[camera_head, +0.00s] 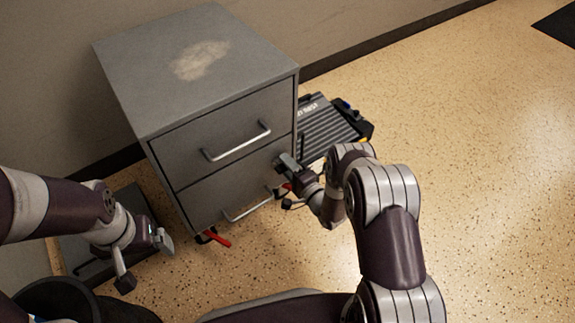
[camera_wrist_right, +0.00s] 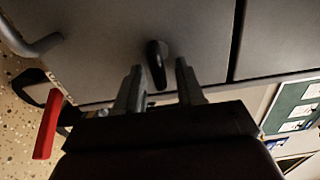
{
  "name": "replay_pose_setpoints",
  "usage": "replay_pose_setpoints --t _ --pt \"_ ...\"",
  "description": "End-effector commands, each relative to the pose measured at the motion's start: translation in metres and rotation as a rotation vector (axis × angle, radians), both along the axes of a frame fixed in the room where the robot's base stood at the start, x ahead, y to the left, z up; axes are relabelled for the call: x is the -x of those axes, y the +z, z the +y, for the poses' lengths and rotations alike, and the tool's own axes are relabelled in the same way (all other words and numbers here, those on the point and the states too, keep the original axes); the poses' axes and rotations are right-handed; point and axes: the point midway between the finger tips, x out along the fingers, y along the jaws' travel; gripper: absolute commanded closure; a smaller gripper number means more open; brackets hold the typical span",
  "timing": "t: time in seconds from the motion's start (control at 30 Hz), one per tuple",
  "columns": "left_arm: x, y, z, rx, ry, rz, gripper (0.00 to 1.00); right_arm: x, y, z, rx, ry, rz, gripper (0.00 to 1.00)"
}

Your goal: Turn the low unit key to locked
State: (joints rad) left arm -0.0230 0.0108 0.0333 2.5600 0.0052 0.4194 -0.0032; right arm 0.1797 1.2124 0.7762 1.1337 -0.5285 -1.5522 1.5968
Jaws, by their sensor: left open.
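The low unit is a grey two-drawer metal cabinet (camera_head: 190,90) against the wall. In the right wrist view a dark key (camera_wrist_right: 157,65) sticks out from the grey drawer front (camera_wrist_right: 100,50). My right gripper (camera_head: 284,163) is at the lower drawer's upper right corner and hides the key in the head view. In the right wrist view its two fingers (camera_wrist_right: 159,75) stand apart, one on each side of the key, with a gap to it. My left gripper (camera_head: 163,240) is open and empty, low to the left of the cabinet.
Bar handles cross the upper drawer (camera_head: 237,142) and lower drawer (camera_head: 247,206). A red lever (camera_head: 218,238) is at the cabinet's foot. A dark ribbed case (camera_head: 330,130) lies right of the cabinet. A dark bin (camera_head: 55,298) is at lower left.

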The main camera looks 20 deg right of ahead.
Motion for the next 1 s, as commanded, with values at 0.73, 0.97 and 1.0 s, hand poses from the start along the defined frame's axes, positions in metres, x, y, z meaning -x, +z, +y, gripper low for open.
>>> replay_pose_setpoints --t 0.73,0.97,1.0 --pt "0.0 0.052 0.0 0.0 0.0 0.0 0.06 0.103 0.004 -0.039 -0.001 -0.006 0.002 0.63" --pt "0.0 0.055 0.0 0.0 0.0 0.0 0.06 0.12 0.001 -0.044 0.0 -0.001 -0.001 0.63" --pt "0.0 0.055 0.0 0.0 0.0 0.0 0.06 0.12 0.0 -0.044 0.0 0.0 -0.001 0.63"
